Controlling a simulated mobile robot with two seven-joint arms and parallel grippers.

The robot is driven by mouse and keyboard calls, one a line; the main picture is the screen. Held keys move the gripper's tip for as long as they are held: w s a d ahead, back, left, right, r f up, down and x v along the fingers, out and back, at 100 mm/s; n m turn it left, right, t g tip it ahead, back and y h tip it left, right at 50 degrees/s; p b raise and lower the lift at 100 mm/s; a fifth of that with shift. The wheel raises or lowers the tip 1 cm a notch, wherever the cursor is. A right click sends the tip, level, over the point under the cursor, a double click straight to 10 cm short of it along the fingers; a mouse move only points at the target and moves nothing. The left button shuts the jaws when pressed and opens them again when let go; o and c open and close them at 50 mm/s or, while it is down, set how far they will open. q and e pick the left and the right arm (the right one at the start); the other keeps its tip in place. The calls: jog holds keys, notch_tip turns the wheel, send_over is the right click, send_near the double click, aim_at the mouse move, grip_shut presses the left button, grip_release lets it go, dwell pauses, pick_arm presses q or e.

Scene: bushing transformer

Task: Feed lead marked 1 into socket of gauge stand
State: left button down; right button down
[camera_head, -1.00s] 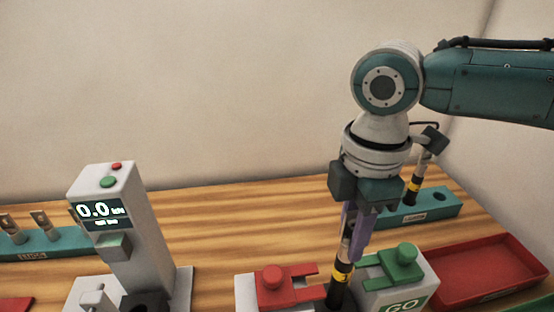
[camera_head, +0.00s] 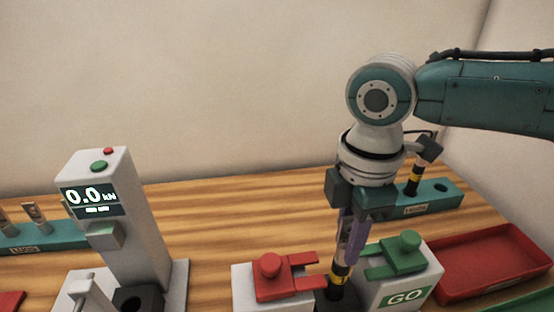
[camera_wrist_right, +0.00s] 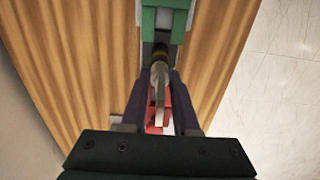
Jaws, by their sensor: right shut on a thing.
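The lead marked 1 (camera_head: 341,276) is a black cylinder with a yellow band and a metal lug on top. It stands roughly upright between the red and green blocks of the gauge stand (camera_head: 400,290), whose green side reads GO. My right gripper (camera_head: 349,258) points down and is shut on the lead's metal lug. The lead (camera_wrist_right: 160,58) also shows in the right wrist view between my purple fingers. Its lower end is over or in a dark block (camera_head: 322,304) between the coloured blocks; I cannot tell how deep. My left gripper is out of view.
A grey tester (camera_head: 128,215) reading 0.0 kN stands on the left. A teal rack with lugs (camera_head: 50,238) is at far left. A teal rack (camera_head: 440,199) behind holds another yellow-banded lead (camera_head: 414,182). A red tray (camera_head: 485,262) lies at the right.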

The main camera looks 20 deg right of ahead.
jog(key=c, duration=0.6)
grip_release()
notch_tip(320, 180, up, 10)
jog(key=shift+b, duration=0.35)
